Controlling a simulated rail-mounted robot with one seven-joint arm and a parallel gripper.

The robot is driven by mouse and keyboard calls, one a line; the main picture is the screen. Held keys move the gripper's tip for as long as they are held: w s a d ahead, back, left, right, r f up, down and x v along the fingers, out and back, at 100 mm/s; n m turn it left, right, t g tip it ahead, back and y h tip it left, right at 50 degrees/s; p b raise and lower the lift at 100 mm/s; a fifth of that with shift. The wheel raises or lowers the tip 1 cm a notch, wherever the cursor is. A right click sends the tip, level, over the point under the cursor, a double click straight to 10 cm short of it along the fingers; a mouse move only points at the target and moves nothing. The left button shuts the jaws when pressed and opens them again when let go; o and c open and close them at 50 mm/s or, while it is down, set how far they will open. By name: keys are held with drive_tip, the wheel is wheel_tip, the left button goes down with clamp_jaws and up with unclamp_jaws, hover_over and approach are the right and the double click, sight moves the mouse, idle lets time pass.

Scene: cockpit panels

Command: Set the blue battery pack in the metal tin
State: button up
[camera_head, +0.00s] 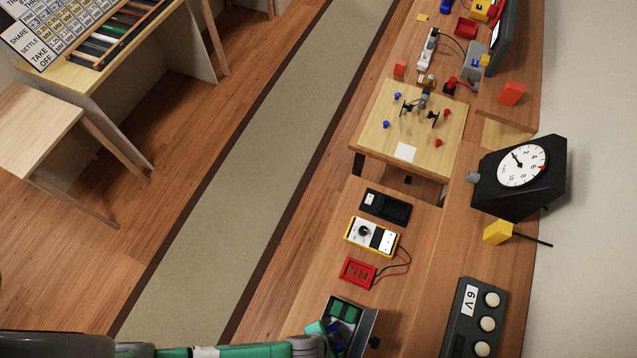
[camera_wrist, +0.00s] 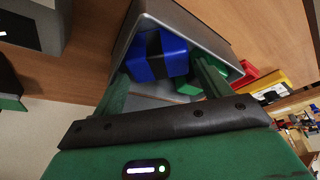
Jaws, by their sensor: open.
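The metal tin (camera_head: 367,333) is an open grey box at the lower middle of the head view, on the wooden bench. In the wrist view the tin (camera_wrist: 222,38) is seen close up, looking into its opening. The blue battery pack (camera_wrist: 158,56), with a dark band, lies within the tin's opening beside a green block (camera_wrist: 188,88); whether it rests flat on the floor is hidden. It shows small in the head view (camera_head: 336,329). My gripper (camera_wrist: 163,72) is open, with one green finger on each side of the pack, reaching into the tin.
A red tray (camera_head: 358,272), a yellow meter (camera_head: 371,236) and a dark box (camera_head: 386,207) stand beyond the tin. A grey 6 V panel (camera_head: 472,315) with round knobs stands to its right. A wire runs beside the red tray.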

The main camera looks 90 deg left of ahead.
drive_tip(key=p+v, duration=0.1)
drive_tip(key=v, duration=1.2)
drive_tip(key=shift+p, duration=0.3)
drive_tip(key=shift+w+a+r, duration=0.1)
drive_tip(key=shift+w, duration=0.05)
